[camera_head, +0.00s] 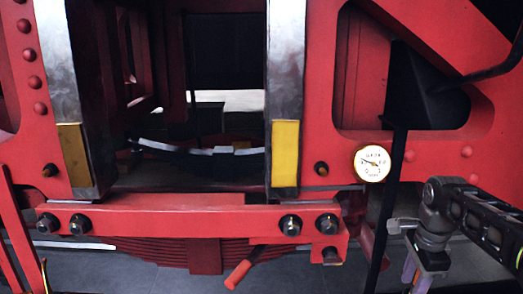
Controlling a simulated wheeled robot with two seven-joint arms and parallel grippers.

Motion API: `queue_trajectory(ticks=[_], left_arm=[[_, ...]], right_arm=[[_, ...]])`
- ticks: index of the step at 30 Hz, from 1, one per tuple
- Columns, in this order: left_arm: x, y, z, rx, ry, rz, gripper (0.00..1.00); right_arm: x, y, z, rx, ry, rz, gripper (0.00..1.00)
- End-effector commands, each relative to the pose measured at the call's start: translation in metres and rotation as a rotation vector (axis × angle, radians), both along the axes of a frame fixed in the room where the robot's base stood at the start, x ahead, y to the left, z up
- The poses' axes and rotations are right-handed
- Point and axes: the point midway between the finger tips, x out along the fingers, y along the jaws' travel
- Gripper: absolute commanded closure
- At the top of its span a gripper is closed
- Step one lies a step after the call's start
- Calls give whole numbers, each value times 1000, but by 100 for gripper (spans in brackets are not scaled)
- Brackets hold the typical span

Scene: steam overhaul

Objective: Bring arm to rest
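My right arm comes in from the right edge, low down, as a black link with a grey wrist joint. Below the wrist, my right gripper (417,278) hangs downward at the bottom edge. Two purplish finger parts show there, but their tips are cut off or unclear, so its opening cannot be judged. I see nothing held in it. It is to the right of the dark upright bar (388,210) and below the round gauge (372,163). My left gripper is not in view.
A red locomotive frame fills the view, with a bolted red crossbeam (175,219) low in front. Steel uprights carry yellow plates (285,153). A red-handled lever (238,274) juts out under the beam. Grey floor (140,272) shows below.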

Motion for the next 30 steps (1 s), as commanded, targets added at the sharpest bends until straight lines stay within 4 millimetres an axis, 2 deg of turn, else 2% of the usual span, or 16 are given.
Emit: queue_trajectory(ticks=[6, 10, 14, 17, 18, 20, 21, 23, 24, 26, 27, 30], left_arm=[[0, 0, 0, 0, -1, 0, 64], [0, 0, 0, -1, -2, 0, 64], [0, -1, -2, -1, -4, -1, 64], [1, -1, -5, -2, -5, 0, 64], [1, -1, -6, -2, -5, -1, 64], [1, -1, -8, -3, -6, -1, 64], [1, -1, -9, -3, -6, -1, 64], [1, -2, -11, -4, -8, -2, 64], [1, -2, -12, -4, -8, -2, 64], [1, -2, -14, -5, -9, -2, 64], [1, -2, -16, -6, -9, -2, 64], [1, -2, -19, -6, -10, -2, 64]], right_arm=[[35, 11, -11, -18, -147, 229, 59], [58, 29, -37, -33, -240, 416, 59], [77, 62, -89, -50, -329, 646, 59], [81, 101, -149, -62, -397, 849, 59], [77, 119, -177, -68, -421, 930, 59], [65, 146, -219, -76, -450, 1041, 59], [53, 162, -245, -81, -462, 1107, 59], [30, 186, -282, -85, -472, 1194, 59], [10, 200, -306, -83, -470, 1247, 59], [-22, 220, -338, -75, -460, 1314, 59], [-46, 232, -358, -63, -447, 1353, 59], [-110, 256, -396, -13, -396, 1423, 59]])
